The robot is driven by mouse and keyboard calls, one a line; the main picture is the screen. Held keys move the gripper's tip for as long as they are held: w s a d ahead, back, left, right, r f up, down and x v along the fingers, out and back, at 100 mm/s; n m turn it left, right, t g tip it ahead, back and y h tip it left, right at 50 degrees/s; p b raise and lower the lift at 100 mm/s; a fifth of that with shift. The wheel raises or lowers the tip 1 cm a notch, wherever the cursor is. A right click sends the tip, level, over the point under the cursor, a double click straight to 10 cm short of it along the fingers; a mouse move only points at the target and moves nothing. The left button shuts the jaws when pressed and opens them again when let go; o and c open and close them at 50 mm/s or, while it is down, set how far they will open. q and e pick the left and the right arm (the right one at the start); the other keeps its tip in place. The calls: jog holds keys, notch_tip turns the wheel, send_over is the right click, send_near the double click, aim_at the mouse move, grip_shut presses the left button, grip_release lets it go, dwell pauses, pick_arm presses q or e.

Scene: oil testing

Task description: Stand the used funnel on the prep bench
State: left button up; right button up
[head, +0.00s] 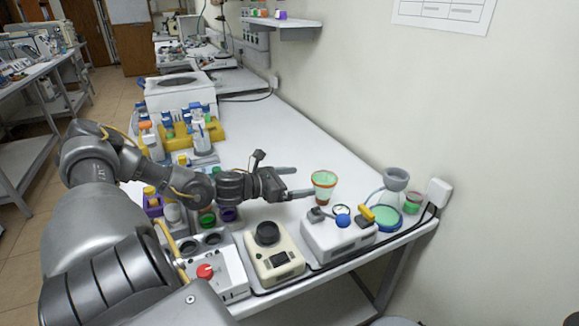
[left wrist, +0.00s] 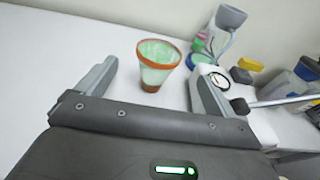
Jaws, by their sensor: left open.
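The funnel (head: 323,184) has a pale green cone with an orange-brown rim and base. It stands upright, wide end up, on the white bench (head: 273,133). In the left wrist view the funnel (left wrist: 157,63) is ahead of my open left gripper (left wrist: 150,85), roughly between its two fingers. In the head view my left gripper (head: 301,182) reaches in from the left, its fingertips just left of the funnel. A gap shows between the fingers and the funnel, and nothing is held. My right gripper is not in view.
A white device with a gauge and blue knob (head: 342,222) stands close in front of the funnel. A cream device (head: 271,255) sits nearer. The bench behind the funnel is clear.

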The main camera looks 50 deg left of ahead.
pick_arm(q)
jog(key=shift+v, duration=1.15)
